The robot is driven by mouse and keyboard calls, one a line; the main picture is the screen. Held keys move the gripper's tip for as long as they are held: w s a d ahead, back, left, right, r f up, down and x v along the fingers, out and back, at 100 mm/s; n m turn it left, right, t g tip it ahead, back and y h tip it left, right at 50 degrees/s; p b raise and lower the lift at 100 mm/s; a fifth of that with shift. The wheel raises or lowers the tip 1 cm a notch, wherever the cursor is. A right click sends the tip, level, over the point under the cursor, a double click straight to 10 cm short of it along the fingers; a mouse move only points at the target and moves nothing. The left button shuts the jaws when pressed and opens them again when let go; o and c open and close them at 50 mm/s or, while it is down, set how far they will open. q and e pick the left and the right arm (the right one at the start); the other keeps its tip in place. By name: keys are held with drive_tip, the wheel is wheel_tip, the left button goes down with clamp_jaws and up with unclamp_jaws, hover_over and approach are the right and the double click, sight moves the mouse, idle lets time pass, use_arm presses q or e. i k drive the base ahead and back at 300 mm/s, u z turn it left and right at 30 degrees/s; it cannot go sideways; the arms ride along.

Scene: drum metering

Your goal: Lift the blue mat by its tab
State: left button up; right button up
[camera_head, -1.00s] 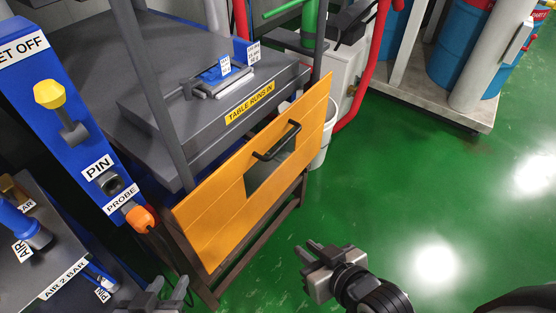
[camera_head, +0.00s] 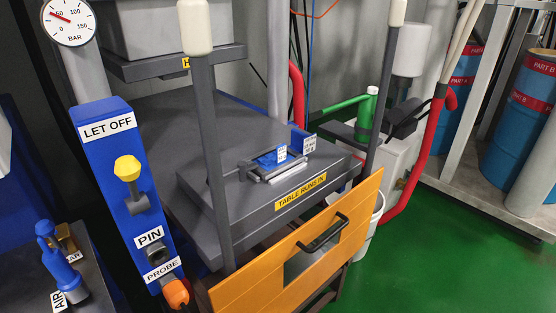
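A small blue piece (camera_head: 267,160) with a white label lies on a grey metal holder (camera_head: 274,172) on the dark grey table. It may be the blue mat; its tab cannot be made out at this size. A second small blue block (camera_head: 299,138) with a white label sits just behind it, to the right. Neither of my grippers shows in the head view now, so nothing of mine is seen touching these things.
An orange front panel (camera_head: 258,290) with a black handle (camera_head: 322,232) stands before the grey table (camera_head: 215,125). Grey posts with white caps (camera_head: 195,27) rise at its corners. A blue LET OFF column (camera_head: 112,165) stands left. Green floor (camera_head: 430,265) is open at right.

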sight(272, 161)
drive_tip(key=u, duration=4.35)
drive_tip(key=k, duration=2.65)
drive_tip(key=z, duration=0.5)
